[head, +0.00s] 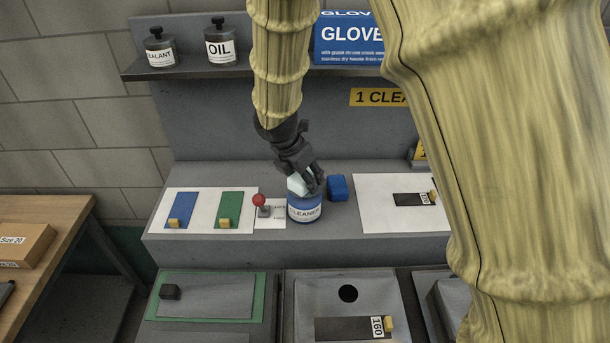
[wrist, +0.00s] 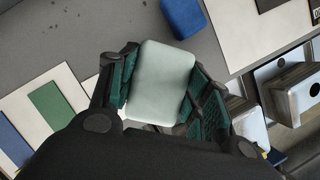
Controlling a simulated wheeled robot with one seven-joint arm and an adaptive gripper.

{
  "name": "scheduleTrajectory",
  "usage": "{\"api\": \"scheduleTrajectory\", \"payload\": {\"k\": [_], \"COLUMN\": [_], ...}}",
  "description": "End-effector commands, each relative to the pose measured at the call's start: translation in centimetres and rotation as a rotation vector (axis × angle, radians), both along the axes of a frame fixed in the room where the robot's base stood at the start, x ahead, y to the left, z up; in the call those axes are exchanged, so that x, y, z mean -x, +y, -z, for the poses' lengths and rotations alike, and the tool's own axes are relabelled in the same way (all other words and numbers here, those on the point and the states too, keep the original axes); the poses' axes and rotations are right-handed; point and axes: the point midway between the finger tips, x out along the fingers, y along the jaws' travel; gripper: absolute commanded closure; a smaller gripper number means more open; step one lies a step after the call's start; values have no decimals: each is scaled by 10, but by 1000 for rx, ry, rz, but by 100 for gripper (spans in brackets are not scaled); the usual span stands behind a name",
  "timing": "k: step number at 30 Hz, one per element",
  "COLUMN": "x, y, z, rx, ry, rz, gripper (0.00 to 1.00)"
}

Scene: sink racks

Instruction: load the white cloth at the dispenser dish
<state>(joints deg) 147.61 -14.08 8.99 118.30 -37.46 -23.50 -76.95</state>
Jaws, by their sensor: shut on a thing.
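My gripper (head: 308,182) is shut on the white cloth (wrist: 161,82), a pale, rounded block seen between the two green-padded fingers in the wrist view. In the head view the white cloth (head: 297,185) shows at the fingertips, just over the top of the blue-and-white CLEANER dispenser (head: 305,207) on the grey ledge. The dispenser's dish is hidden by my gripper and the cloth. I cannot tell whether the cloth touches it.
A blue block (head: 337,187) sits just right of the dispenser. A red-knobbed lever (head: 259,200) stands at its left. A white board with blue and green panels (head: 203,230) lies further left. Bottles (head: 220,48) stand on the shelf above.

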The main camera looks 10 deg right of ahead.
Motion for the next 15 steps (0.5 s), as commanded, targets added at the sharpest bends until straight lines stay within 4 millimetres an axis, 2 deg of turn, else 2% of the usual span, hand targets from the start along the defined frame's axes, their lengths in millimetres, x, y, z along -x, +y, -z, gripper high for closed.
{"api": "scheduleTrajectory", "payload": {"k": [15], "x": [0], "y": [0], "z": [-35], "rx": [0], "ry": [0], "rz": [0], "gripper": [71]}}
